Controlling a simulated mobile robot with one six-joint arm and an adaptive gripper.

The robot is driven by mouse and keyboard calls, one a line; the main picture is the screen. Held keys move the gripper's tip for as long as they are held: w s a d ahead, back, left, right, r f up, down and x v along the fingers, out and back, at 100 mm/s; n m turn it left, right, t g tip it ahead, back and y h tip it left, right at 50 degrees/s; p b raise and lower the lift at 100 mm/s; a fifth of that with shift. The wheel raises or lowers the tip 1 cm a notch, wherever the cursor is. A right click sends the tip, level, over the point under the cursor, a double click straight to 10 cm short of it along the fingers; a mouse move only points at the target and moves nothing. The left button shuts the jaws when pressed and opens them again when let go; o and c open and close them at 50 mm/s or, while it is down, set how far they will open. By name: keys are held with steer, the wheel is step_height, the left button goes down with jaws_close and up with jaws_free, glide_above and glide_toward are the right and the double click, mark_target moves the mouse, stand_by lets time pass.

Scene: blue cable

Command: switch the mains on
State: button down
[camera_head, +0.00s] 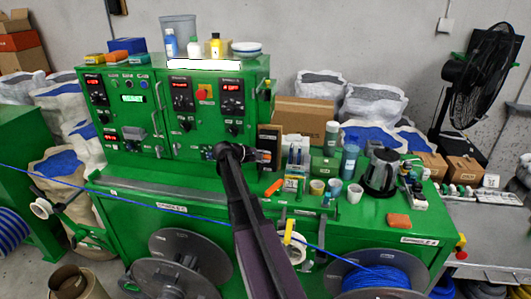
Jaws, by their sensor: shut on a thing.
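The green control cabinet (150,110) stands at the back of the green machine, with dials, knobs and several lit displays on its front. A red stop button (204,92) sits at the upper middle of it. My arm reaches up from the bottom middle.
A black kettle (381,173), cups and an orange block (399,221) stand on the bench right of my arm. A blue cable (150,205) runs slanting across the machine's front to a spool (375,280). A black fan (478,80) stands at the right.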

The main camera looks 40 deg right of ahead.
steer(key=shift+w+d+r+n+g+y+p, duration=0.15)
steer(key=shift+r+n+g+y+p, duration=0.4)
steer(key=shift+p, duration=0.7)
steer(key=shift+y, duration=0.35)
steer(key=c, duration=0.5)
jaws_free()
steer(key=shift+d+f, duration=0.1)
steer(key=shift+c, duration=0.2)
steer(key=shift+f, duration=0.1)
